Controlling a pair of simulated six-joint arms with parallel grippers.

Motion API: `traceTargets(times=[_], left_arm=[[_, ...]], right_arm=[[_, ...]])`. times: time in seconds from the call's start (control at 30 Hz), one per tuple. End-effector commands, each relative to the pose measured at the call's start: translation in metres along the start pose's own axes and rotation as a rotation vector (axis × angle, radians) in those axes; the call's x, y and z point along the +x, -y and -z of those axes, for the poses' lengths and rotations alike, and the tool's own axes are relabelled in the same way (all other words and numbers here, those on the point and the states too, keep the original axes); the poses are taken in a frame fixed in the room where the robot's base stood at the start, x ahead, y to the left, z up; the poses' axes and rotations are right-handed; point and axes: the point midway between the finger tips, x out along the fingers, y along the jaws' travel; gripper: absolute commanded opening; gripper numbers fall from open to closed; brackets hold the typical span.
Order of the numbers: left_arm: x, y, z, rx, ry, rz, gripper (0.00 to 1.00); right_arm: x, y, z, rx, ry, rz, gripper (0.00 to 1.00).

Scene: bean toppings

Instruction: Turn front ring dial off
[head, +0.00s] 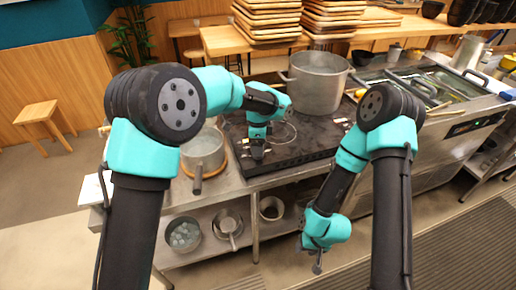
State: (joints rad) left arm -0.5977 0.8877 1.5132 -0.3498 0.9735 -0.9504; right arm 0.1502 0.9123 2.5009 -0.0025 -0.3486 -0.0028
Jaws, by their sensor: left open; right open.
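The black stove (298,158) sits on the steel counter. The front ring dial is too small to make out clearly; small pale parts show at the stove's front left, by my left gripper. My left gripper (257,153) is over the front left part of the stove, pointing down, open, with nothing visible in it. I cannot tell whether it touches a dial. My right gripper (317,267) hangs low in front of the counter, away from the stove, open and empty.
A large steel pot (318,88) stands at the back of the stove. A saucepan (203,150) with its handle towards me is left of the stove. Pans (227,224) sit on the lower shelf. Sunken trays (440,85) are at the right. Stacked wooden trays (267,20) stand behind.

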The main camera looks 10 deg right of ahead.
Motion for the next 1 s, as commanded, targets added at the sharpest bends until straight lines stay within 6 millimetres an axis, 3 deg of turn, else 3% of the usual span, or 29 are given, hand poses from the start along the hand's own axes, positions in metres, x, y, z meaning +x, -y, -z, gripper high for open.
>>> traceTargets(times=[0.2, 0.53, 1.0], left_arm=[[0.022, 0.0, 0.0, -0.001, 0.0, -0.001, 0.7], [0.025, 0.0, 0.0, -0.001, 0.0, 0.0, 0.7], [0.025, 0.0, 0.0, -0.001, 0.0, 0.001, 0.26]], right_arm=[[0.0, 0.0, 0.0, 0.0, 0.0, 0.0, 0.43], [0.0, 0.0, 0.0, 0.0, 0.0, 0.0, 0.43], [0.0, 0.0, 0.0, 0.0, 0.0, 0.0, 0.43]])
